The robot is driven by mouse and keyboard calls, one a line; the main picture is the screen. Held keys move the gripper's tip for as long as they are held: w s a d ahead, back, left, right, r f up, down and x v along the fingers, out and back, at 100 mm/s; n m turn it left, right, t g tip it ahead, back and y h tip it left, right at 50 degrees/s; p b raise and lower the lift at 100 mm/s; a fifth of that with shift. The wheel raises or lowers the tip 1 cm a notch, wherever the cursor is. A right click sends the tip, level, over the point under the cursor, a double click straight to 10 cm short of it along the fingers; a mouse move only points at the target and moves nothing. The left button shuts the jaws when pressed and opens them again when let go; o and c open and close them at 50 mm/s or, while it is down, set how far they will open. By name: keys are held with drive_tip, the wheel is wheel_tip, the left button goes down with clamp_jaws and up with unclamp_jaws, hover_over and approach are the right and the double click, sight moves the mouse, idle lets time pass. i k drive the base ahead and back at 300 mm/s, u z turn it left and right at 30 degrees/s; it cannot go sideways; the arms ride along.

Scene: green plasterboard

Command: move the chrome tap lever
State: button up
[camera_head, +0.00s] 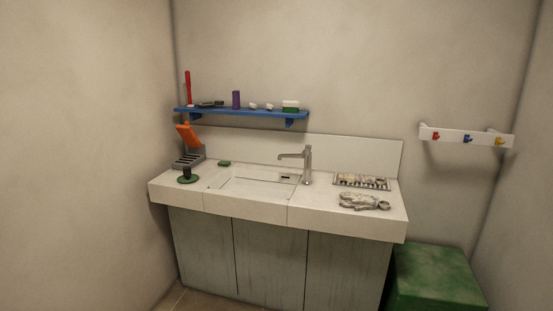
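The chrome tap (307,165) stands upright at the back edge of the sink counter. Its spout points left over the basin. A small lever (308,148) appears at the top of the tap body, but it is too small to tell its exact position. My gripper is not in view.
The white counter (345,222) holds a basin (258,187), a drying rack (361,181), a grey glove-like item (362,201), and a grey block with an orange item (189,148) at left. A blue shelf (240,112) hangs above. A green box (436,277) stands right.

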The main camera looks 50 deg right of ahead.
sight(305, 153)
drive_tip(key=z, duration=0.3)
drive_tip(key=i, duration=1)
drive_tip(key=u, duration=0.35)
